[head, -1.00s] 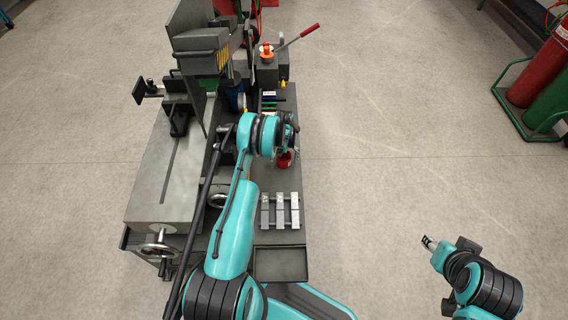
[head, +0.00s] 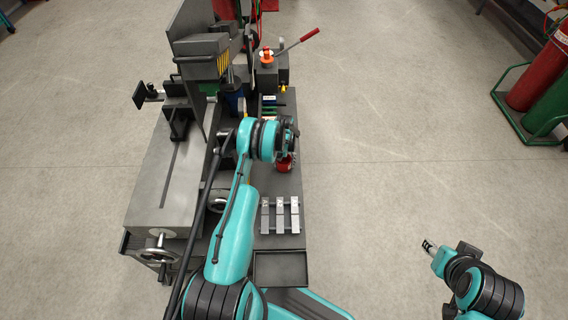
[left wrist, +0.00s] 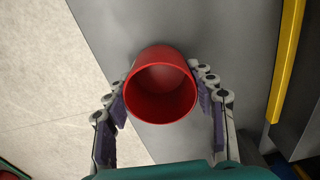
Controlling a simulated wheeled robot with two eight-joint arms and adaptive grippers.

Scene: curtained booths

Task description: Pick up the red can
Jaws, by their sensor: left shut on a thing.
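The red can (left wrist: 160,85) is an open-topped red cylinder, seen from above in the left wrist view. My left gripper (left wrist: 162,97) has its fingers on both sides of the can and is shut on it. In the head view the can (head: 286,165) shows in part just below the left gripper (head: 289,149), over the right side of the grey bench top. I cannot tell whether its base touches the bench. My right gripper (head: 428,246) is out over the floor at the right, away from the can; its jaw opening is too small to judge.
Metal blocks (head: 280,215) and a dark shallow tray (head: 281,268) lie on the bench nearer to me. A grey machine with a red-handled lever (head: 303,40) stands beyond. Gas cylinders (head: 530,85) stand at the far right. The floor between is clear.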

